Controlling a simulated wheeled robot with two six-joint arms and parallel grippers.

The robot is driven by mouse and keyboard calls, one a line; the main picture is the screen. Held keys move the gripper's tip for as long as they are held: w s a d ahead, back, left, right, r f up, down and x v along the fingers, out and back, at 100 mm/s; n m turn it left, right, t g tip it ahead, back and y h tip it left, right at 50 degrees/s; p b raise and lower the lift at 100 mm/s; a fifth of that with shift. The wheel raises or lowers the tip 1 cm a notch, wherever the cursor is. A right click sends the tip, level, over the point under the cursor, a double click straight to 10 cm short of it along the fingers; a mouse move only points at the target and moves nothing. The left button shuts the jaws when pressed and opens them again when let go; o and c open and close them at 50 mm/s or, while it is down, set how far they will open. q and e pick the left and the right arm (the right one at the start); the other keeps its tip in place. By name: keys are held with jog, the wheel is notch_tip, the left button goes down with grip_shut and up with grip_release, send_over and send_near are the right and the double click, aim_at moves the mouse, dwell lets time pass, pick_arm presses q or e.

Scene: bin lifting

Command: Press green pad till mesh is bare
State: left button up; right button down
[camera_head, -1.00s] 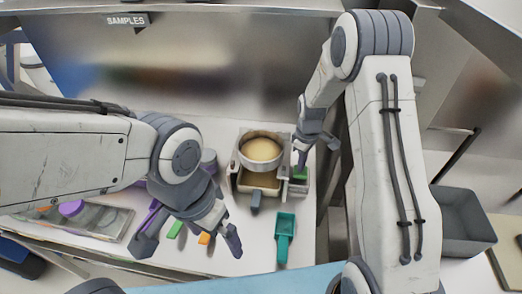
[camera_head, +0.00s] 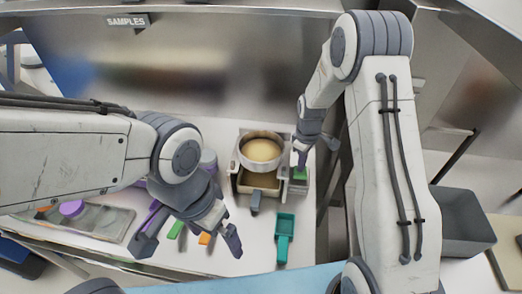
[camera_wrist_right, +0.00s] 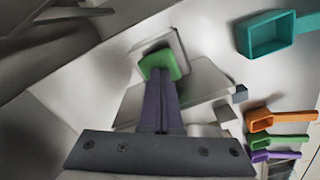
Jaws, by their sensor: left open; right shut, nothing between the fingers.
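The green pad (camera_head: 300,174) sits on a small grey block at the right side of the sieve stand (camera_head: 262,180). It also shows in the right wrist view (camera_wrist_right: 158,62). My right gripper (camera_head: 301,164) is shut and empty. Its fingertips are at the pad and seem to touch it; they cover part of it. The round metal sieve (camera_head: 241,159) rests on the stand, with tan powder (camera_head: 262,149) covering the mesh. Tan material also shows in the stand's opening below. My left gripper (camera_head: 192,243) is open and empty, above the bench to the left.
A teal scoop (camera_head: 284,238) lies in front of the stand. Green (camera_head: 176,229) and orange (camera_head: 204,238) scoops lie below my left gripper. A grey bin (camera_head: 465,222) stands at the right.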

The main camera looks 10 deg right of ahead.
jog(key=shift+f, duration=0.2)
jog(key=shift+f+b, duration=0.6)
jog(key=shift+r+p, duration=0.75)
jog(key=shift+r, duration=0.1)
jog(key=shift+f, duration=0.15)
jog(key=shift+f+b, duration=0.55)
jog(key=shift+f, duration=0.1)
jog(key=shift+r+p, duration=0.6)
jog(key=shift+r, duration=0.15)
jog(key=shift+f, duration=0.1)
